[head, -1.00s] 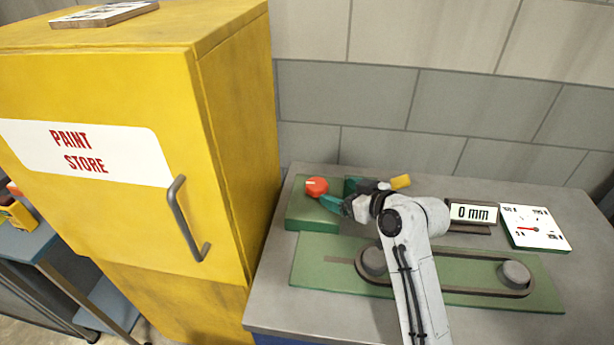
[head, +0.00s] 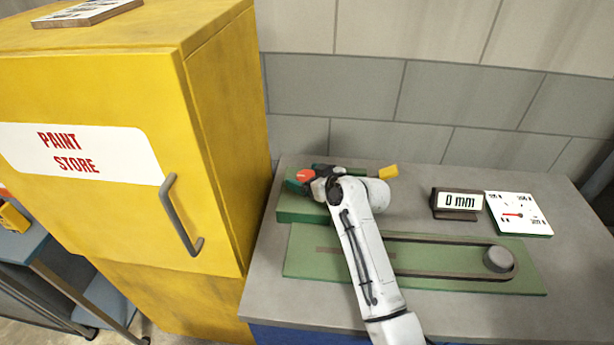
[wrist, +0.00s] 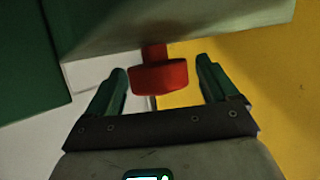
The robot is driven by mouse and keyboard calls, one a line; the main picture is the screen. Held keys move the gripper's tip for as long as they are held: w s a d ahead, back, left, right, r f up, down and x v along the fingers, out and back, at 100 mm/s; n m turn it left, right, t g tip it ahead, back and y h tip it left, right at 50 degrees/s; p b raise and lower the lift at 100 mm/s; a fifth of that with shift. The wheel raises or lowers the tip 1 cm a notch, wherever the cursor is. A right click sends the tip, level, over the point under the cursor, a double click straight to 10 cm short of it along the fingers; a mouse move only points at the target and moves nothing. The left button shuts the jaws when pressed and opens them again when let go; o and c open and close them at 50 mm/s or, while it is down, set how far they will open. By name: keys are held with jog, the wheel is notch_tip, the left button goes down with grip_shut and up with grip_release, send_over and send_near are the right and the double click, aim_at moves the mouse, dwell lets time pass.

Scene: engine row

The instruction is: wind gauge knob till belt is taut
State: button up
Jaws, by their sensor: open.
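The red gauge knob (head: 305,175) sits at the green block (head: 300,209) on the left of the bench. My gripper (head: 307,179) is at the knob, its jaws open. In the wrist view the knob (wrist: 158,78) lies between the two green fingers of my gripper (wrist: 160,67), with a gap on each side. The dark belt (head: 455,274) loops around the grey right pulley (head: 498,259) on a green plate (head: 300,262). My arm hides the left pulley. The readout (head: 459,202) shows 0 mm.
A white dial card (head: 520,214) lies right of the readout. A small yellow piece (head: 388,171) is just behind my arm. A yellow cabinet (head: 225,150) marked PAINT STORE stands close on the left. The wall is behind the bench.

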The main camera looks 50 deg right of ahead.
jog(key=shift+c, duration=0.2)
jog(key=c, duration=0.9)
